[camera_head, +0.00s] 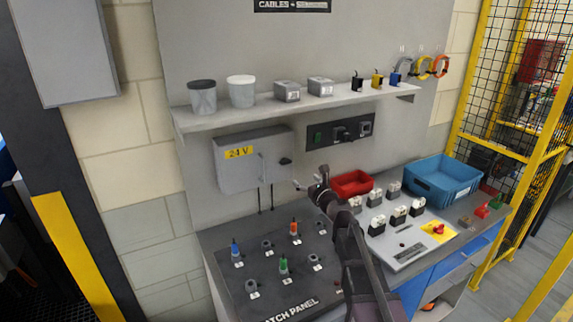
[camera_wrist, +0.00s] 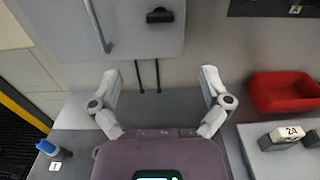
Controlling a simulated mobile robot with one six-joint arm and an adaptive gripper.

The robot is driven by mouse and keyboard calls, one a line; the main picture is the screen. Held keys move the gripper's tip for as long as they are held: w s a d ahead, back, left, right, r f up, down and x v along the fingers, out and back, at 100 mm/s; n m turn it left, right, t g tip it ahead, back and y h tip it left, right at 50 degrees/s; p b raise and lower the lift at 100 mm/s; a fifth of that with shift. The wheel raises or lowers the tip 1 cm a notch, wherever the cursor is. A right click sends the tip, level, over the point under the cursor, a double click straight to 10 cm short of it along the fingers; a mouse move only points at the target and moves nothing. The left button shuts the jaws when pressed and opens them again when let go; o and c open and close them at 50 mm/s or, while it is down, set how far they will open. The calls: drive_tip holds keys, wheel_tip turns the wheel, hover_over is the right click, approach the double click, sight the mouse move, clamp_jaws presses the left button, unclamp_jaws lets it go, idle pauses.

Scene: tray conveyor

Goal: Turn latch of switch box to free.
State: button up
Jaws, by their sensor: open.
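The switch box (camera_head: 238,172) is a grey wall box with a yellow "24 V" label, fixed under the shelf. Its door looks shut. A small black latch (camera_head: 285,161) sits on the right part of its front. In the wrist view the latch (camera_wrist: 160,15) is near the top middle and lies roughly horizontal. A grey bar handle (camera_wrist: 97,25) is left of it. My gripper (camera_wrist: 160,74) is open and empty, its fingers spread below the latch and apart from it. In the head view my gripper (camera_head: 308,186) is just right of and below the box.
Two black cables hang under the box. A black socket strip (camera_head: 340,132) is on the wall to the right. A patch panel (camera_head: 270,262) with coloured plugs lies below. A red bin (camera_head: 351,184) and blue crate (camera_head: 440,180) stand right. The shelf (camera_head: 300,105) overhangs the box.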

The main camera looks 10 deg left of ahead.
sight(287, 162)
drive_tip(key=x, duration=1.3)
drive_tip(key=shift+w+a, duration=0.2)
drive_tip(key=c, duration=1.2)
